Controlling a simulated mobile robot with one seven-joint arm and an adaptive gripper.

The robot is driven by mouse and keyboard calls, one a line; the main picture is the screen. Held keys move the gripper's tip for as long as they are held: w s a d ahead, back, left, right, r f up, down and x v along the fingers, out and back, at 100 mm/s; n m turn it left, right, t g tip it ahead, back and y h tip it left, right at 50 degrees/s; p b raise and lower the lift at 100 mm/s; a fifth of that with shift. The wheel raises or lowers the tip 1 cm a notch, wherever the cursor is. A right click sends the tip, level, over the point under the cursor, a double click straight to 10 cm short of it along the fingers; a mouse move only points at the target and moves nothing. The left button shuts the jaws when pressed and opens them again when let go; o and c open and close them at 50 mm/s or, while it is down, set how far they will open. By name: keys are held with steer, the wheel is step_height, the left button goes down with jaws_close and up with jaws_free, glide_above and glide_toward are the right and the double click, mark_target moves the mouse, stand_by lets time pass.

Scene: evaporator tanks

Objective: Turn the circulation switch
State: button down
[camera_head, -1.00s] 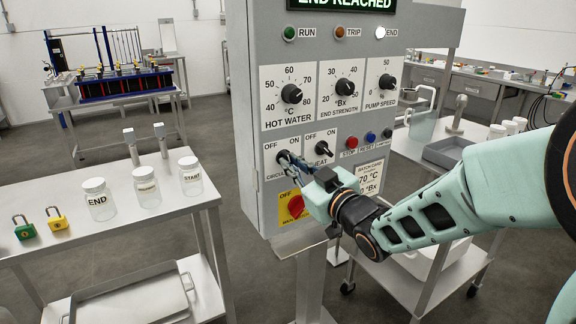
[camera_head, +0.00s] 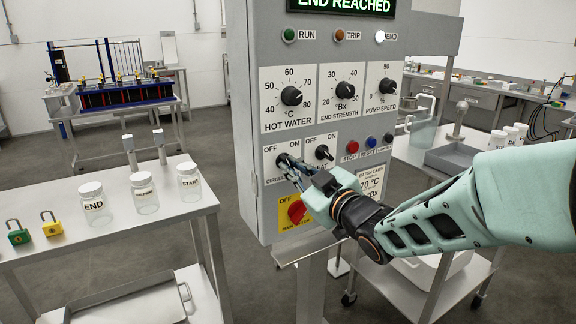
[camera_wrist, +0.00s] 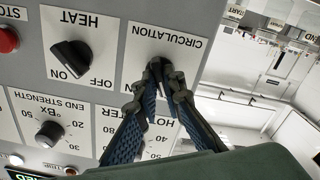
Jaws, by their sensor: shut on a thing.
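The circulation switch (camera_head: 282,159) is a dark rotary knob on the grey control panel (camera_head: 249,110), under OFF and ON marks. In the wrist view its label is upside down, and the knob (camera_wrist: 152,76) is mostly hidden between the fingers. My gripper (camera_head: 287,164) reaches it from the lower right in the head view. In the wrist view, the two fingertips of my gripper (camera_wrist: 158,68) are closed around the knob. Which mark the knob points to is hidden by the fingers.
The heat switch (camera_head: 323,152) is just right of the circulation switch. A red main switch (camera_head: 297,211) on a yellow plate is below. Red and blue push buttons (camera_head: 352,147) are further right. The display (camera_head: 346,5) reads END REACHED. A left table holds labelled jars (camera_head: 144,194) and padlocks (camera_head: 52,224).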

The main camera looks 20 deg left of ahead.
steer(key=shift+f+b, duration=0.15)
steer(key=shift+b, duration=0.15)
steer(key=shift+n+b, duration=1)
steer(key=shift+n+b, duration=0.7)
steer(key=shift+b, duration=0.25)
steer(key=c, duration=2)
jaws_free()
steer(key=shift+o, duration=0.2)
